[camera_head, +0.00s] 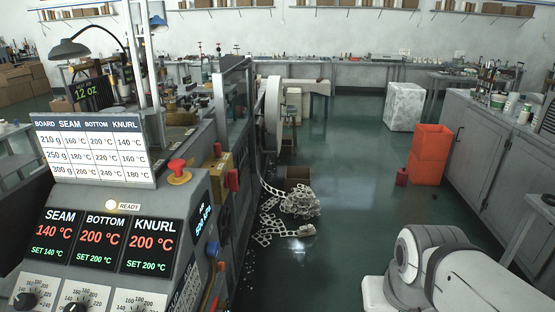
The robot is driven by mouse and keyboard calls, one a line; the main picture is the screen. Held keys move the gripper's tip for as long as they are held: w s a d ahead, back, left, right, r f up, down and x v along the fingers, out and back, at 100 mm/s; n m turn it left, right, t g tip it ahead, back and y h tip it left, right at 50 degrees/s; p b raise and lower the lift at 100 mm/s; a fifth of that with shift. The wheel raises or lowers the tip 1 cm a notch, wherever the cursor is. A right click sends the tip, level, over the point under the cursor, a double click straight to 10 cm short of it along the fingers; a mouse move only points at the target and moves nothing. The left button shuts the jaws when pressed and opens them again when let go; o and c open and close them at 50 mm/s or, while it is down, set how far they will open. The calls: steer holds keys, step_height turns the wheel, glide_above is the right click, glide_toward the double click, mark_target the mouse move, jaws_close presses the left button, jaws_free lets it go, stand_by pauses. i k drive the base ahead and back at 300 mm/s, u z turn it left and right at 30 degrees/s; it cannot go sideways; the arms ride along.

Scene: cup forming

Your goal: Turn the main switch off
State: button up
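The control panel (105,205) of the cup-forming machine stands at the left, lit. Its displays (104,240) read SEAM 140 °C, BOTTOM 200 °C and KNURL 200 °C in red, with set values 140, 200 and 200 in green. A READY lamp (111,205) glows above them. A red mushroom button on a yellow base (179,170) sits at the panel's upper right. Red and yellow parts (213,298) show on the panel's right side, partly cut off. I cannot tell which part is the main switch or its position. My gripper is not in view.
White links of my arm fill the lower right. Scrap strips (290,212) lie on the floor beside the machine. The green floor (345,190) between is mostly clear.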

mark_target(231, 179)
steer(key=u, duration=0.1)
steer(key=i, duration=1.25)
steer(key=u, duration=0.5)
steer(key=k, duration=0.9)
steer(key=u, duration=0.15)
steer(key=i, duration=0.95)
steer(key=z, duration=0.1)
